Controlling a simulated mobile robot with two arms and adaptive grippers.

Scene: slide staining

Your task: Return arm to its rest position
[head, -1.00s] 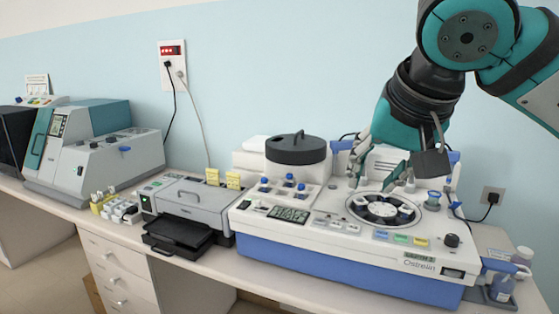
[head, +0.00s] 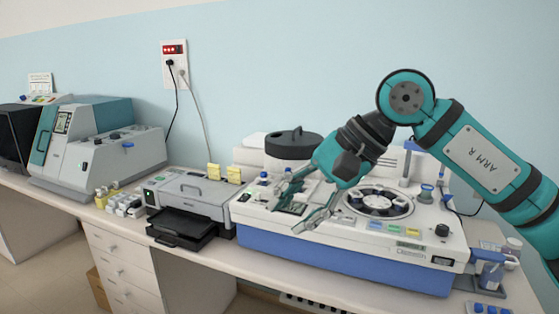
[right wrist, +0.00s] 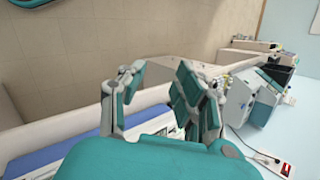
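My right gripper (head: 285,218) is open and empty. Its fingers point down and left, over the front left of the white and blue staining machine (head: 345,262), and partly cover its display. Whether the fingertips touch the machine cannot be told. The right arm comes in from the right edge and passes in front of the machine's back. In the right wrist view the two spread fingers (right wrist: 158,92) have nothing between them. The round slide carousel (head: 380,203) is uncovered, to the right of the gripper. My left gripper is not in view.
Blue-capped bottles (head: 489,270) stand at the right end. Open air lies in front of the bench.

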